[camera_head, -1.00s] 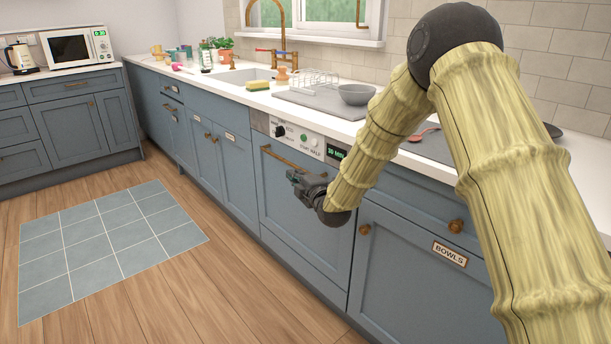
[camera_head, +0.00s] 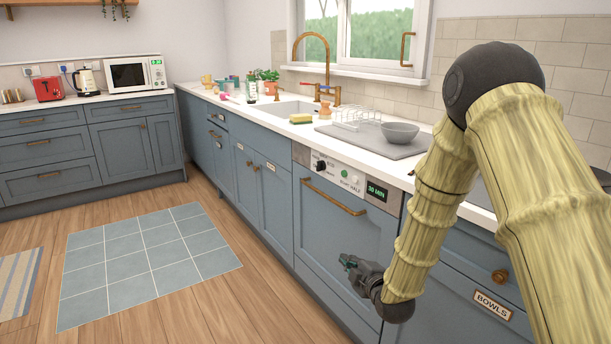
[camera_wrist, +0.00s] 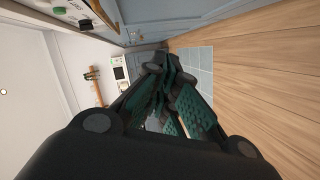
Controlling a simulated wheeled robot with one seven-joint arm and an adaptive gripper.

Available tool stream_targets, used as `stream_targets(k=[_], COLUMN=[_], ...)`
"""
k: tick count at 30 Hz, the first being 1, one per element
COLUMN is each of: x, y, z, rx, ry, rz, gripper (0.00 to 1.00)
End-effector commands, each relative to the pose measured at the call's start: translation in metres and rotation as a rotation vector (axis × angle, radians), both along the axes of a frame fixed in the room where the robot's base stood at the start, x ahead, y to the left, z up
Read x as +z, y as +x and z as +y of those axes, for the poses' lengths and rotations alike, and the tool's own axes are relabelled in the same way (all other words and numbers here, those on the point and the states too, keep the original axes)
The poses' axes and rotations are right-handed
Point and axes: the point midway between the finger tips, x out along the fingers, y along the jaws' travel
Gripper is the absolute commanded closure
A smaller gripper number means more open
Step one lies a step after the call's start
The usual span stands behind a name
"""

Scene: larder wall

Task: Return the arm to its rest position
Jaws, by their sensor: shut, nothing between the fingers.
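My arm reaches down from the right side of the head view, bent at a dark elbow joint. My gripper (camera_head: 350,264) is in front of the lower part of the dishwasher door (camera_head: 339,240) and holds nothing. In the wrist view my gripper (camera_wrist: 172,85) has its dark, green-padded fingers together and empty. I cannot tell how wide the gap is between the gripper and the door.
The dishwasher is shut, with a brass handle (camera_head: 334,197). A drawer labelled BOWLS (camera_head: 492,305) is to its right. A grey bowl (camera_head: 399,132) and a dish rack (camera_head: 357,117) stand on the worktop (camera_head: 270,118).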

Motion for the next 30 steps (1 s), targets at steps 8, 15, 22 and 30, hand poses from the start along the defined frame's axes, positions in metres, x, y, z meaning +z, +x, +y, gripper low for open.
stream_targets(k=[8, 15, 22, 30], x=[-0.137, -0.229, -0.292, -0.326], y=[-0.094, -0.198, -0.313, -0.432], z=[-0.017, -0.032, -0.047, -0.059], rx=[-0.176, -0.401, -0.684, -1.015], ry=[0.234, 0.414, 0.553, 0.648], rz=[0.401, 0.716, 0.986, 1.197], gripper=[1.00, 1.00, 1.00, 1.00])
